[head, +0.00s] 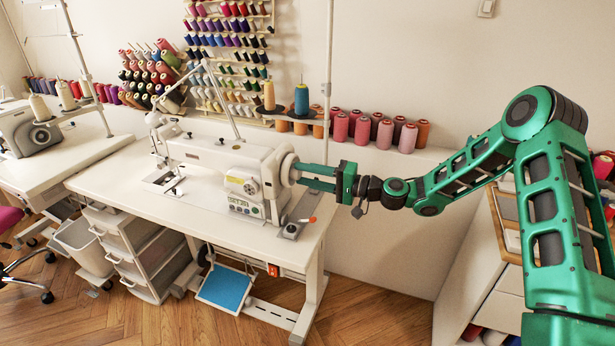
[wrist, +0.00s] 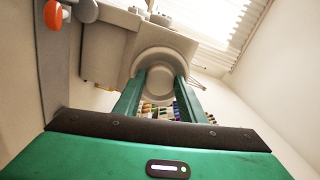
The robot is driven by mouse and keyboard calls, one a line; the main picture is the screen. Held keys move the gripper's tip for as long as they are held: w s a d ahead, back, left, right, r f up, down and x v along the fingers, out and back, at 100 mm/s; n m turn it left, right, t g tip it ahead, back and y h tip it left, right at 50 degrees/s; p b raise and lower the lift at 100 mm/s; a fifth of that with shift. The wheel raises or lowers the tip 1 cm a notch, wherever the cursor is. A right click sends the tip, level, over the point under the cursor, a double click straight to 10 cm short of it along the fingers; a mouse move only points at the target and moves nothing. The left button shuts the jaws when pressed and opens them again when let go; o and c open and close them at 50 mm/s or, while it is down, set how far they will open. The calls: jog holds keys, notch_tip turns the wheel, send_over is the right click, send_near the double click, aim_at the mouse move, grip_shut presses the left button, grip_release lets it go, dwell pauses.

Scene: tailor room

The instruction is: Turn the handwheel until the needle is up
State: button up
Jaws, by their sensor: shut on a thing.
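The white sewing machine (head: 222,160) stands on its white table. Its round handwheel (head: 289,170) is at the right end of the machine head. My gripper (head: 300,176) reaches in from the right, with its green fingers on either side of the handwheel's rim. In the wrist view the handwheel (wrist: 160,62) is straight ahead, and the fingers of my gripper (wrist: 160,80) are shut on it. The needle area at the machine's left end (head: 172,180) is too small to tell whether the needle is up or down.
The machine table (head: 125,172) has an orange-tipped lever (head: 312,219) at its right front. Thread cones (head: 378,131) line the ledge behind my arm. A thread stand pole (head: 328,80) rises behind my gripper. A drawer unit (head: 130,250) and blue pedal (head: 224,288) are below.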

jog(key=n, duration=0.7)
jog(key=shift+s+f, duration=0.1)
jog(key=shift+f, duration=0.3)
jog(key=n, duration=0.6)
jog(key=shift+f+n, duration=0.15)
jog(key=shift+n, duration=0.25)
jog(key=o, duration=1.1)
jog(key=shift+c, duration=0.2)
jog(key=shift+w+r, duration=0.2)
jog(key=shift+d, duration=0.2)
jog(key=v, duration=1)
jog(key=shift+d, duration=0.25)
jog(key=shift+s, duration=0.1)
